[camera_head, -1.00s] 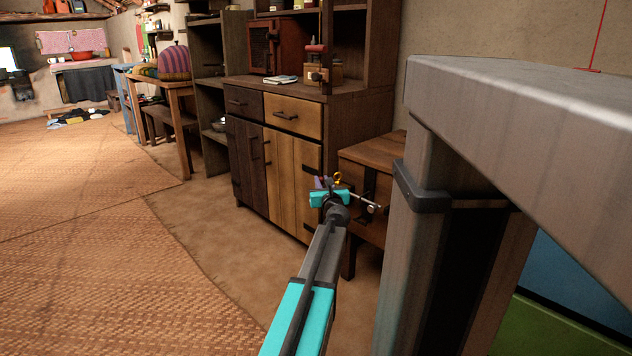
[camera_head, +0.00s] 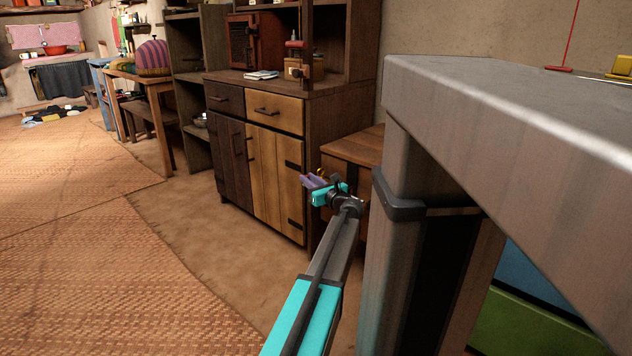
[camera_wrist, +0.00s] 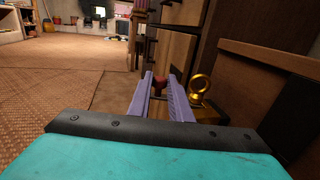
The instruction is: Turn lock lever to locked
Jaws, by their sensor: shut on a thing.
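My gripper (camera_head: 313,181) is beside the small wooden chest (camera_head: 352,150), near the chest's left edge. A gold ring (camera_wrist: 202,88) stands upright just right of the fingers on a gold base. The lever's full shape and the front of the chest are hidden by my wrist in the head view.
A wooden cupboard (camera_head: 273,175) stands behind and left of my gripper. A grey-topped table (camera_head: 480,95) with a thick leg is close on the right. Open floor with woven mats (camera_head: 130,260) lies to the left.

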